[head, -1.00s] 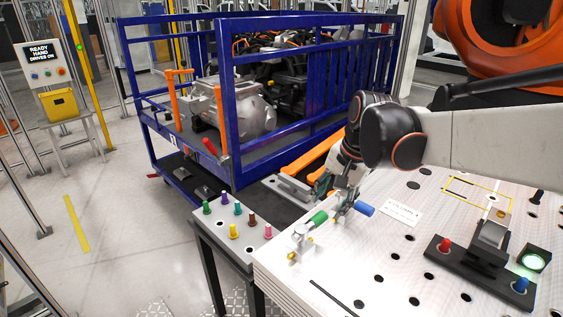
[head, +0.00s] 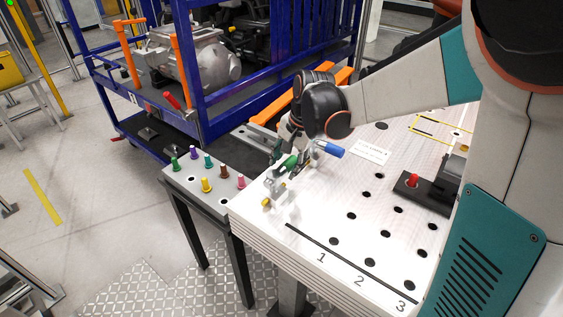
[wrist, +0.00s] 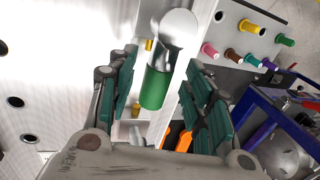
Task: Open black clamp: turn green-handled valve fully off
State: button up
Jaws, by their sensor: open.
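A green handle (head: 288,164) sits on silver clamp-like hardware at the left edge of the white perforated table (head: 350,195). In the wrist view the green handle (wrist: 155,88) lies between my gripper's two green-padded fingers (wrist: 158,92). The fingers are open, with a visible gap on both sides of the handle. A silver rounded part (wrist: 180,27) joins its upper end. In the head view my gripper is mostly hidden by its dark wrist, just behind the handle. A blue handle (head: 329,149) stands right beside it. I cannot pick out a black clamp with certainty.
A small side table with several coloured pegs (head: 206,184) stands left of the white table. A blue-railed cart (head: 215,125) with metal drive parts is behind. A black block with a red knob (head: 413,181) lies at right. Open floor lies at left.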

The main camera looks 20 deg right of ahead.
jog(key=shift+x, duration=0.85)
jog(key=shift+c, duration=0.2)
jog(key=shift+s, duration=0.1)
grip_shut()
